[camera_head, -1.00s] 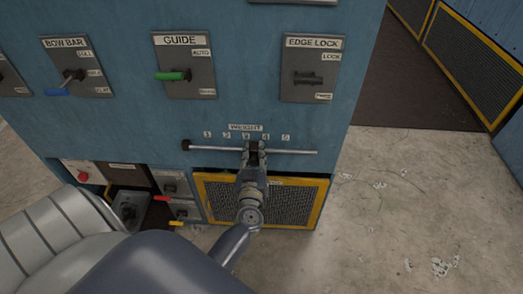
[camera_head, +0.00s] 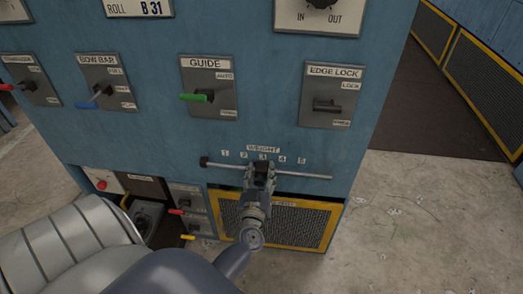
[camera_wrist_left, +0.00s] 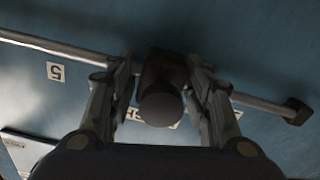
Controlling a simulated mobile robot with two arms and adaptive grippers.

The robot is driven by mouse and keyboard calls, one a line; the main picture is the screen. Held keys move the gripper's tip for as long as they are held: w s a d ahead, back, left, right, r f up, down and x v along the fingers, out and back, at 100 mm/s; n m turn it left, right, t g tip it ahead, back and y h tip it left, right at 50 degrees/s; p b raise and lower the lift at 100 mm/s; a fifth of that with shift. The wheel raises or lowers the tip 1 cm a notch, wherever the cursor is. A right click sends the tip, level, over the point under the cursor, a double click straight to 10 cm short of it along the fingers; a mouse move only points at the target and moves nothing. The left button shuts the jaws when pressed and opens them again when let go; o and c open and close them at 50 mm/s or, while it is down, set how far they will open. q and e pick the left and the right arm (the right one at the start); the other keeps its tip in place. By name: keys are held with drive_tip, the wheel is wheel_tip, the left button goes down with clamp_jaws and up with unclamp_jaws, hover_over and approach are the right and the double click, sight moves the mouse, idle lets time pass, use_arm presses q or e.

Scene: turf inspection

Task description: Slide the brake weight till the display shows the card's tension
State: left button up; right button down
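The brake weight (camera_wrist_left: 162,82) is a dark block with a round knob, on a thin horizontal rod (camera_head: 300,175) under the WEIGHT scale. In the head view it sits near the 3 mark, largely hidden by my left gripper (camera_head: 261,175). In the left wrist view the gripper's fingers (camera_wrist_left: 160,88) stand on both sides of the weight, shut on it. A white card (camera_head: 138,8) reading ROLL B 31 is cut off at the top edge. No tension display shows. My right gripper is not in view.
Above the rod are the BOW BAR lever (camera_head: 103,95), the green GUIDE lever (camera_head: 197,97) and the EDGE LOCK handle (camera_head: 327,106). Below is a yellow-framed mesh grille (camera_head: 310,228). Small red and yellow handles stand at lower left. Open floor lies right of the cabinet.

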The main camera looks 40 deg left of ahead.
use_arm(q)
drive_tip(key=shift+s+d+f, duration=0.15)
drive_tip(key=shift+s+d, duration=0.1)
drive_tip(key=shift+s, duration=0.15)
drive_tip(key=v, duration=1.1)
drive_tip(key=shift+d, duration=0.1)
